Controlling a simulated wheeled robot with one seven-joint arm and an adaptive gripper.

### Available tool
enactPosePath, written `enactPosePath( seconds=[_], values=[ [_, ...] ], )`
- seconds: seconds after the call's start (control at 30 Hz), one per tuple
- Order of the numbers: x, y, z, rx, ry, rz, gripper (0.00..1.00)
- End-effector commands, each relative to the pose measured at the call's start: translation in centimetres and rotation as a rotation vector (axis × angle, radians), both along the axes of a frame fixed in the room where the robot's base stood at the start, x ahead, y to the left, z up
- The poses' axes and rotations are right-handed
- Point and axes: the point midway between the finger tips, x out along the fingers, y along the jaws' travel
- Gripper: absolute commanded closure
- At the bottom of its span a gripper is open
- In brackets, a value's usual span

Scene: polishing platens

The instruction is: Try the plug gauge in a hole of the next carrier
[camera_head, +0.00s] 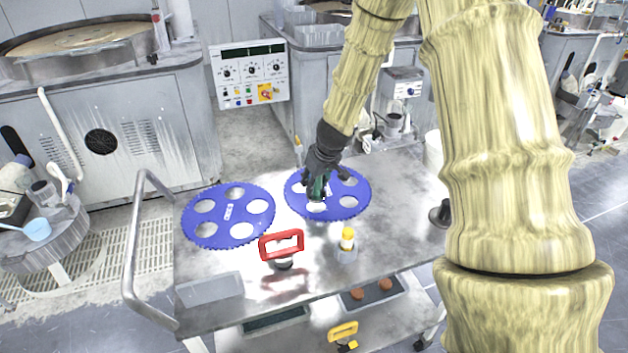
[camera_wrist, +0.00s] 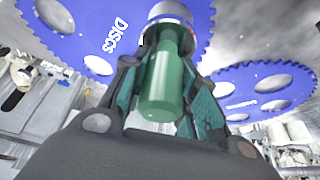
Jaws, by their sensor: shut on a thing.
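Two blue toothed carriers with round holes lie on the grey cart top: the left one (camera_head: 229,222) and the right one (camera_head: 361,187). My gripper (camera_head: 318,190) is low over the right carrier, near its front holes. In the wrist view, my gripper (camera_wrist: 165,105) is shut on the green handle of the plug gauge (camera_wrist: 163,92). The gauge's metal end (camera_wrist: 171,12) points away from the fingers and meets the near carrier (camera_wrist: 109,34). Whether it is inside a hole or just above it, I cannot tell. The other carrier (camera_wrist: 262,78) lies farther off.
A red-handled tool (camera_head: 281,245) and a yellow-topped piece (camera_head: 347,238) in a metal cup stand in front of the carriers. A grey tray (camera_head: 210,291) lies front left. A dark round-based piece (camera_head: 440,214) stands right. A rail (camera_head: 137,240) borders the cart's left.

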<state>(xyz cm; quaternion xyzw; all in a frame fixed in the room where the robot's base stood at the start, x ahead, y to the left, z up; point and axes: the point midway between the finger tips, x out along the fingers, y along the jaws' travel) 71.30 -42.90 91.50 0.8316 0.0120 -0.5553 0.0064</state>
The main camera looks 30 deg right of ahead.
Motion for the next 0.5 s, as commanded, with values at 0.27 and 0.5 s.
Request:
enactPosePath(
  seconds=[0.27,0.5],
  values=[
    [0.0,0.0,-2.1,0.001,-0.001,-0.001,1.0],
    [0.0,0.0,-3.0,0.0,-0.001,0.0,1.0]
  ],
)
